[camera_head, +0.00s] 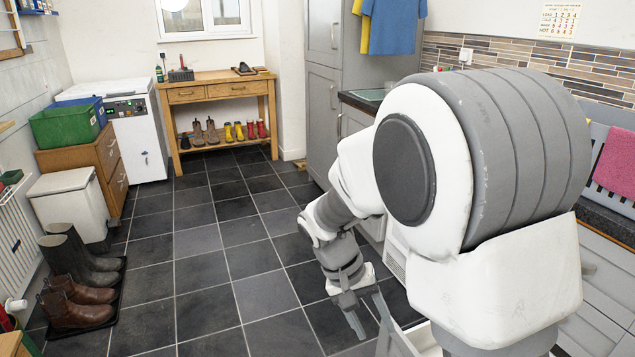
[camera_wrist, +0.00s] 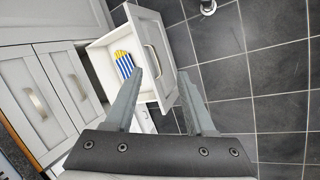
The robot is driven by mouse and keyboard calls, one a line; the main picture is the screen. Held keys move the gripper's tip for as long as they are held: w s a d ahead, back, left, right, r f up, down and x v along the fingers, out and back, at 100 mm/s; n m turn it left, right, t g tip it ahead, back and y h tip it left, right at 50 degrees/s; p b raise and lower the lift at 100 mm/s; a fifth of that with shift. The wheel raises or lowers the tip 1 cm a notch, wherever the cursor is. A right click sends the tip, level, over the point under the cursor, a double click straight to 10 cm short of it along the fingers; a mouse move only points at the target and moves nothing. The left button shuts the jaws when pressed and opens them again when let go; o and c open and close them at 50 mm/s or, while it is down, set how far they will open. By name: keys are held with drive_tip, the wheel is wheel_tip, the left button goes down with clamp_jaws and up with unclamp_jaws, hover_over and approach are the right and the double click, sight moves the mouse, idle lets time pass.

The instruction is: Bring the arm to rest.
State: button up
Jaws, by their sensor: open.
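My arm reaches down and forward over the floor on the right side of the head view. My gripper (camera_head: 357,322) hangs low at its end, and its fingers also show in the wrist view (camera_wrist: 160,75). The two fingers are spread apart with nothing between them. In the wrist view they point toward an open white-lined drawer (camera_wrist: 101,62) with a grey front and a bar handle. I cannot tell how far the fingers are from the drawer front. A blue, white and yellow striped item (camera_wrist: 124,65) lies inside the drawer.
Grey cabinets (camera_wrist: 50,85) stand beside the open drawer. Brown boots (camera_head: 75,305) and dark wellies (camera_head: 80,258) stand on a tray at the left. A wooden bench (camera_head: 218,88) with shoes beneath stands at the back. The tiled floor (camera_head: 225,270) in the middle is clear.

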drive_tip(key=s+d+r+n+t+y, duration=0.1)
drive_tip(key=s+d+r+t+y, duration=0.1)
drive_tip(key=s+r+t, duration=0.4)
drive_tip(key=s+d+r+t+y, duration=0.1)
drive_tip(key=s+d+r+y, duration=0.15)
drive_tip(key=s+r, duration=0.65)
wheel_tip(320, 180, up, 21)
drive_tip(key=w+p, duration=0.1)
drive_tip(key=p, duration=1.9)
drive_tip(key=shift+a, duration=0.2)
